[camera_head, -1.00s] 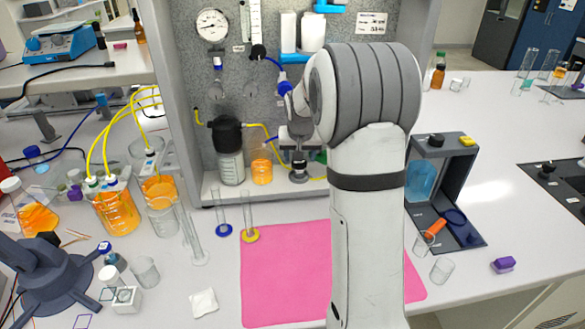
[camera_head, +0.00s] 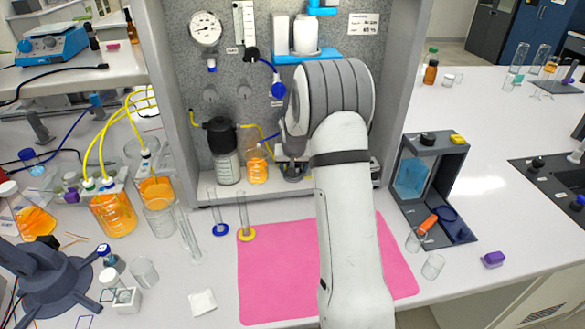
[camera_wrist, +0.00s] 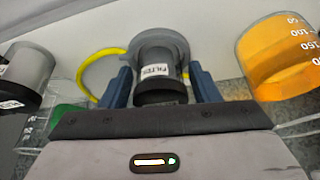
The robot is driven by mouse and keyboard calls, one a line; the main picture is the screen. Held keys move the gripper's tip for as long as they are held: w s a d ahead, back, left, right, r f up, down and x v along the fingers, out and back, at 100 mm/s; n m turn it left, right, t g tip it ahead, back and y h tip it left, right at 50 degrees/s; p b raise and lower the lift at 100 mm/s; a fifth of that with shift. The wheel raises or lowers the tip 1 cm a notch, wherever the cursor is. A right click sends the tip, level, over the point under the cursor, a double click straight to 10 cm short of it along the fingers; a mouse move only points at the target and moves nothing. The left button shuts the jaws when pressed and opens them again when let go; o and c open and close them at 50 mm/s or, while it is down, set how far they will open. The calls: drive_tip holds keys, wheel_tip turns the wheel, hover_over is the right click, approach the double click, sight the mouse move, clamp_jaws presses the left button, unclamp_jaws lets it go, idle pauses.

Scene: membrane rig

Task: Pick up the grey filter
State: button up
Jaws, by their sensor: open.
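The grey filter (camera_wrist: 160,50), a round grey cup with a wider rim and a white label reading "FILTER", shows in the wrist view. It sits between the two blue fingers of my gripper (camera_wrist: 161,82), with a gap visible on each side. My gripper is open. In the head view my gripper (camera_head: 292,160) is at the rig's shelf, right of the orange-filled beaker. My arm hides much of that spot, so I cannot make out the filter clearly there.
The orange beaker (camera_wrist: 280,60) stands close on the right in the wrist view, and a dark-capped bottle (camera_head: 224,150) stands left of it in the head view. A yellow tube (camera_wrist: 97,65) loops beside the filter. A pink mat (camera_head: 270,275) lies in front.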

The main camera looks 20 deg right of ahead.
drive_tip(key=shift+c, duration=0.2)
drive_tip(key=c, duration=0.7)
drive_tip(key=shift+c, duration=0.2)
drive_tip(key=shift+r, duration=0.15)
